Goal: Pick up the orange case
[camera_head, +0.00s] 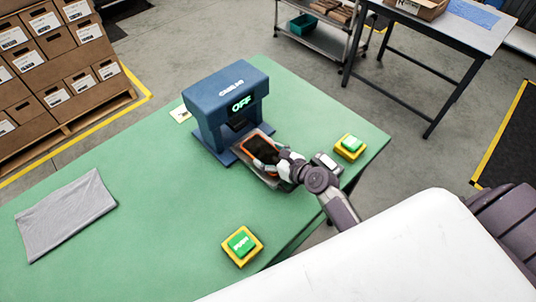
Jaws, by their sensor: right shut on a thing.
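The orange case (261,149) is a small flat piece with an orange rim and a dark inside. It lies at the front of a blue machine (228,108) whose display reads OFF, over the machine's grey plate (267,131). My right gripper (270,164) is at the near end of the case and is shut on it. Its fingers and wrist hide part of the case's near side, and I cannot tell whether the case touches the plate. My left gripper is not in view.
The green table (150,200) holds a yellow-based green button (350,146) at right, a PUSH button (242,245) near the front edge and a grey cloth (65,214) at left. Stacked cartons (50,70) stand behind left. The table's middle left is clear.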

